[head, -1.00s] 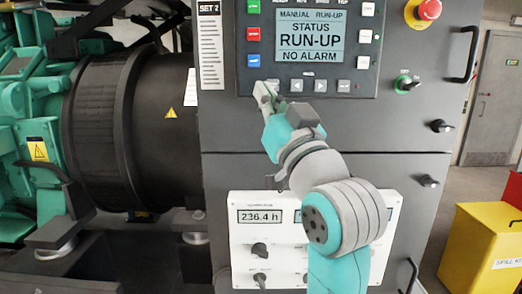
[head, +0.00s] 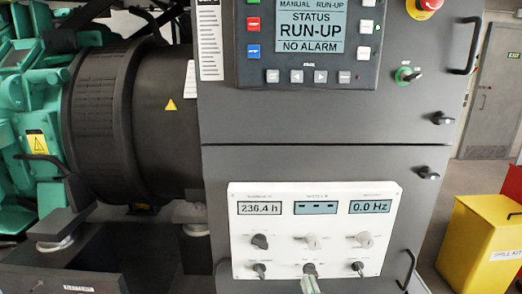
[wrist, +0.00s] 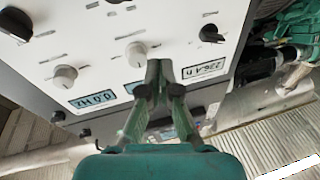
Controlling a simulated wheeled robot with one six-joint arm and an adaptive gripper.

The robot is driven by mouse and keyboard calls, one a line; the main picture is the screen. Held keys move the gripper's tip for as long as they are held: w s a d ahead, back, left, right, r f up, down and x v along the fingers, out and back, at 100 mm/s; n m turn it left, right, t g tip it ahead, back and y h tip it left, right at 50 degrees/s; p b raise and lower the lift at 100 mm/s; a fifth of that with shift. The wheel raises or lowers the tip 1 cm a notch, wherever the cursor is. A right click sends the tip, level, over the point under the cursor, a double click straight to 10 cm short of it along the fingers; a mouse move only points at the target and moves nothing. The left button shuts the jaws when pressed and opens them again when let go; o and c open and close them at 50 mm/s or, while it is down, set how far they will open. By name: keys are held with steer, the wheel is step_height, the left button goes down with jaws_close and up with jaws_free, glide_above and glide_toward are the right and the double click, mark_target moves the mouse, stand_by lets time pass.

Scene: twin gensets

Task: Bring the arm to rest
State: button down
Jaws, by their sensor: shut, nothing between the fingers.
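My gripper (wrist: 157,68) is shut and empty in the wrist view, its two fingers together at the tips. In the head view only the end of my gripper (head: 310,284) shows, at the bottom edge below the white meter panel (head: 235,235). The rest of my arm is out of that view. In the wrist view the white panel (wrist: 185,50) appears upside down behind the fingers. I cannot tell how far the fingertips are from it.
The grey cabinet (head: 300,130) fills the middle, with a controller (head: 368,60) reading RUN-UP, NO ALARM. Knobs and a handle (head: 407,272) stick out from it. A green genset (head: 30,100) stands left. A yellow spill-kit bin (head: 478,235) stands right, near bare floor.

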steer(key=s+d+f+g+h, duration=0.1)
steer(key=s+d+f, duration=0.2)
steer(key=s+f, duration=0.55)
steer(key=s+d+f+g+h, duration=0.1)
steer(key=s+d+f, duration=0.2)
steer(key=s+f, duration=0.55)
steer(key=s+d+f+g+h, duration=0.1)
steer(key=s+d+g, duration=0.1)
steer(key=s, duration=2)
steer(key=shift+s+d+f+m+g+h, duration=0.2)
steer(key=shift+s+f+m+g+h, duration=0.1)
steer(key=shift+m+g+h, duration=0.15)
stand_by(3.6)
